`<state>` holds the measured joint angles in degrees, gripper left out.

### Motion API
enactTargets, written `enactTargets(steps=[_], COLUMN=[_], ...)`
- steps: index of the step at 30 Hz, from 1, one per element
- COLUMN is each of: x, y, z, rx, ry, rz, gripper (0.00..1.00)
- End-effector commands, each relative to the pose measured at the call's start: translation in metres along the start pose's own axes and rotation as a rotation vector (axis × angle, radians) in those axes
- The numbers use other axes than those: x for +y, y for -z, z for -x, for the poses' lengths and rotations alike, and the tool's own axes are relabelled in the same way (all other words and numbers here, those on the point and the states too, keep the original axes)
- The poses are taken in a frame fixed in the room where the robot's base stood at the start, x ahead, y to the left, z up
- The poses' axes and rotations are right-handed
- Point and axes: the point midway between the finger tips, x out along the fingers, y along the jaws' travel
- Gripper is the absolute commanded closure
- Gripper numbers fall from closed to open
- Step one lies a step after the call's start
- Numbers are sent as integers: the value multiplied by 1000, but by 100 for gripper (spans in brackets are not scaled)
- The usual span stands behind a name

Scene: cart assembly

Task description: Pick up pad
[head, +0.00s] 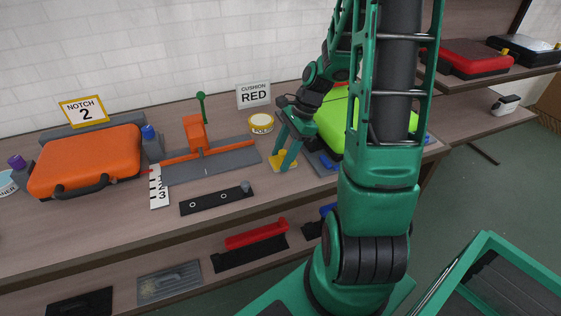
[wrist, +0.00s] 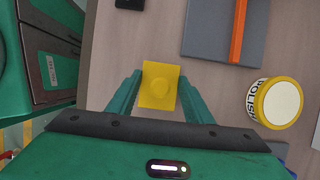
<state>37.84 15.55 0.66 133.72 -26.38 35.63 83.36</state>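In the wrist view the fingers of my gripper (wrist: 160,82) flank the pad closely. Whether either finger touches it is hard to tell.
A grey plate with an orange bar (head: 215,164) lies left of the pad. A polish tin (head: 261,123) stands behind it. A lime-green case (head: 337,125) is close on the right, partly behind my arm. A dark strip (head: 215,201) lies at the front left.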

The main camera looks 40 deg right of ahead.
Motion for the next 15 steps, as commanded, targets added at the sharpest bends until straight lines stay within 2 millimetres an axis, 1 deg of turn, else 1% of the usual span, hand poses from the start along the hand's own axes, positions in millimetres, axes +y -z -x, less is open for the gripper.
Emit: enactTargets(steps=[10,14,15], x=[0,-1,-1], y=[-1,-4,-6], z=[3,11,16], rx=[0,0,1], ry=[1,2,3], rz=[1,2,2], gripper=[76,76,76])
